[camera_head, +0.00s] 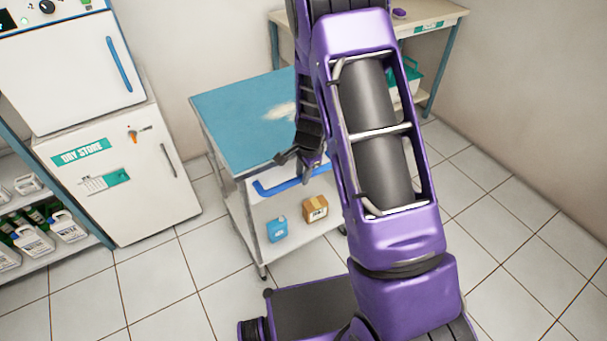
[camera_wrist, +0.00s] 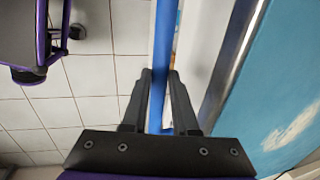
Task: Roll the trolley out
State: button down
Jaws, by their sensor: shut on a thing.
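The trolley (camera_head: 236,113) has a blue top with a pale worn patch, metal legs and small castors. It stands on the tiled floor in the middle of the head view, in front of the back table. A blue handle bar (camera_head: 275,188) runs along its near side. My gripper (camera_head: 300,170) is at this handle. In the wrist view the two dark fingers (camera_wrist: 160,100) are shut on the blue handle (camera_wrist: 166,50), one on each side of it. The trolley's top (camera_wrist: 290,100) shows at the right of that view. My arm hides the trolley's right part.
A blue jug (camera_head: 277,229) and a brown box (camera_head: 315,208) sit on the trolley's lower shelf. A white dry store cabinet (camera_head: 120,175) stands left, beside a shelf of bottles (camera_head: 40,235). A table (camera_head: 445,20) stands behind right. Floor tiles (camera_head: 150,290) at front left are clear.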

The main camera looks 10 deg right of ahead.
jog(key=shift+s+d+f, duration=0.1)
jog(key=shift+s+d, duration=0.05)
jog(key=shift+s, duration=0.1)
jog(key=c, duration=0.7)
grip_release()
jog(key=shift+s, duration=0.1)
jog(key=shift+r, duration=0.35)
jog(key=s+r+p, duration=0.1)
jog(key=r, duration=0.4)
jog(key=s+r+p, duration=0.1)
jog(key=r, duration=0.5)
jog(key=s+d+r+p, duration=0.1)
jog(key=r, duration=0.4)
jog(key=shift+r+p, duration=0.3)
jog(key=shift+p, duration=0.05)
